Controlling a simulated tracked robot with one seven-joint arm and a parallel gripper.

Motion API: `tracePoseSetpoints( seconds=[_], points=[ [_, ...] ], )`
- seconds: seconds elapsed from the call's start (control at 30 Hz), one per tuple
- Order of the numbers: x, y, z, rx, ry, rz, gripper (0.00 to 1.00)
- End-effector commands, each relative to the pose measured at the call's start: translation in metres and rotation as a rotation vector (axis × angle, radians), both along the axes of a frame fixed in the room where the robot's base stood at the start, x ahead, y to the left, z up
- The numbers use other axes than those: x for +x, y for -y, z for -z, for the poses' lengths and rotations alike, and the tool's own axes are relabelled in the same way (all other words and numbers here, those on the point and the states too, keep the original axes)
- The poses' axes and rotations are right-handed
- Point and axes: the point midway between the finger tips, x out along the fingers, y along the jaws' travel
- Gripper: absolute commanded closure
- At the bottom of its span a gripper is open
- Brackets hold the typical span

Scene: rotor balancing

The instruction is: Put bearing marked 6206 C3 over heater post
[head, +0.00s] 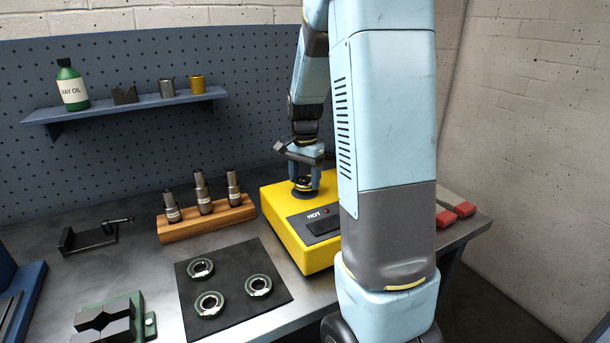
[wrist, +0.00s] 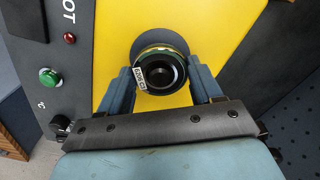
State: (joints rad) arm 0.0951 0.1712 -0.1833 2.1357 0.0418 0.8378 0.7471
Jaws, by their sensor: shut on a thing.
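The yellow heater (head: 287,228), marked HOT, stands on the bench and also fills much of the wrist view (wrist: 225,40). My gripper (head: 303,184) is above its top, shut on a bearing. In the wrist view, my gripper's fingers (wrist: 162,88) hold the bearing (wrist: 148,51) from both sides. A dark round post (wrist: 160,74) shows inside the ring, over a dark round base (wrist: 178,41). I cannot tell how far down the ring sits.
A dark mat (head: 232,275) holds three other bearings (head: 200,269) (head: 209,304) (head: 258,285). A wooden block (head: 210,222) with several tool holders stands left of the heater. Red-ended blocks (head: 455,212) lie right, behind my arm. A shelf (head: 130,107) hangs at the back.

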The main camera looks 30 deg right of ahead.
Motion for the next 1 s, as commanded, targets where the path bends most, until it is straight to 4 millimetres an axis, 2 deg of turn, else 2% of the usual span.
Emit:
tracePoseSetpoints(
  seconds=[0.6,1.0],
  points=[
    [-0.001,0.0,0.017,0.0,-0.001,0.001,0.62],
    [0.0,0.0,0.02,0.0,-0.001,0.001,0.62]
  ],
)
